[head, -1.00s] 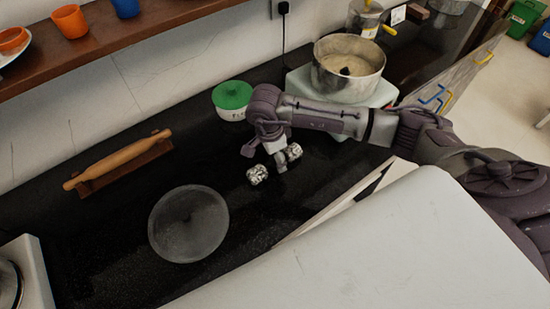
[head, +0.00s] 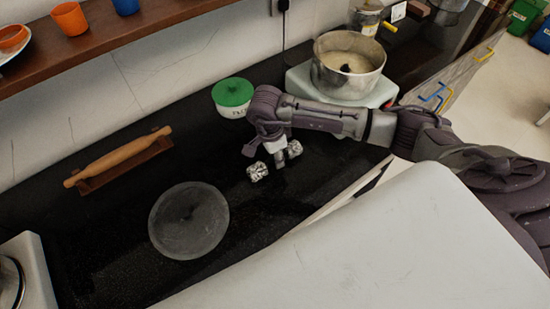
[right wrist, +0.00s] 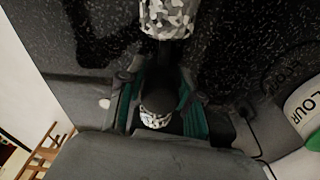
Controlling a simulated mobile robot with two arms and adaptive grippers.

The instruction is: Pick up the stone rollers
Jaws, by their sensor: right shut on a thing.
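The stone rollers show in the head view as two short grey-and-white speckled cylinders, one at the left (head: 257,171) and one at the right (head: 294,149), on the dark counter. My right gripper (head: 280,160) points down between them and is shut. In the right wrist view, one speckled roller (right wrist: 165,18) is beyond the fingers and the other (right wrist: 155,118) is partly hidden between the gripper parts (right wrist: 160,98). A dark middle piece shows between them. I cannot tell whether they are clear of the counter. My left gripper is not in view.
A dark round dish (head: 190,222) lies left of the rollers. A rolling pin (head: 118,157) rests on a wooden stand further left. A green-lidded jar (head: 232,98) and a metal pot (head: 348,75) stand behind. A large white surface (head: 400,250) fills the front.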

